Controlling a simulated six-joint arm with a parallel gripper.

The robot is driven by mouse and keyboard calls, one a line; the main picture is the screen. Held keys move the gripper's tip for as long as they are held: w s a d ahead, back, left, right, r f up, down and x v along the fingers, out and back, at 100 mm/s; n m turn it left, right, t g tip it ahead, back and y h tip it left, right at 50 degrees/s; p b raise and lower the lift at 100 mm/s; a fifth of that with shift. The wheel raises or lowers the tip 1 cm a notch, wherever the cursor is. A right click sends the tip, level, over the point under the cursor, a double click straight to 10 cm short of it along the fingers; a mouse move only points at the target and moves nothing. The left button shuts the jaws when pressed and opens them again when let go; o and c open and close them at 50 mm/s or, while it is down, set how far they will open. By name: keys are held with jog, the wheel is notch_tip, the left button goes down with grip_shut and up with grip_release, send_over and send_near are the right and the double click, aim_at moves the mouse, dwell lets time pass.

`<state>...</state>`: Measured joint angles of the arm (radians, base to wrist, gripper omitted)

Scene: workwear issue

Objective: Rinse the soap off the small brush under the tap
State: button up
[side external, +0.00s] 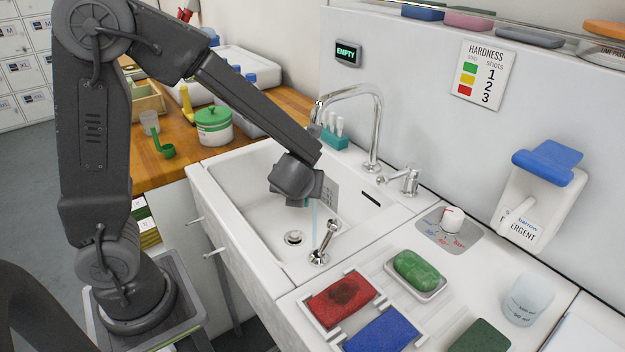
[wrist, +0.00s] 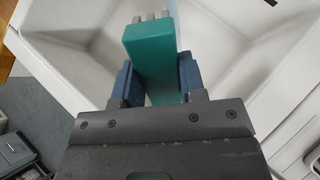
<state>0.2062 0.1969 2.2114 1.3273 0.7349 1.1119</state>
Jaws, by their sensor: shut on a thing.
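The small brush (wrist: 150,55) is a teal block with grey tufts at its far end in the wrist view. My gripper (wrist: 157,78) is shut on it, with a dark blue finger on each side. In the side view my gripper (side external: 298,186) hangs over the white sink basin (side external: 235,172), and the brush is mostly hidden there. The chrome tap (side external: 376,125) arches over the basin. A thin pale blue stream of water (side external: 314,222) shows below my gripper. I cannot tell whether the water touches the brush, nor see any soap on it.
A chrome lever (side external: 328,238) stands at the basin's near right corner, by the drain (side external: 293,238). A teal rack with white pegs (side external: 334,137) is behind the tap. Green soap (side external: 418,268), a red sponge (side external: 342,298) and a blue sponge (side external: 382,332) lie on the counter.

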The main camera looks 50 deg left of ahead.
jog(key=shift+s+d, duration=0.2)
jog(key=shift+s, duration=1.1)
jog(key=shift+s+d, duration=0.15)
jog(key=shift+s, duration=1.1)
jog(key=s+r, duration=0.4)
jog(key=s, duration=0.1)
jog(key=shift+d, duration=0.35)
jog(key=shift+w, duration=0.1)
jog(key=w+d+m+t+h, duration=0.1)
jog(key=w+d+m+h, duration=0.1)
jog(key=w, duration=0.6)
jog(key=w+d+m+t+h, duration=0.1)
jog(key=w+d+m, duration=0.3)
jog(key=w, duration=0.5)
jog(key=shift+d+f+t+h, duration=0.2)
jog(key=shift+d+t+h, duration=0.2)
jog(key=shift+d+h, duration=0.5)
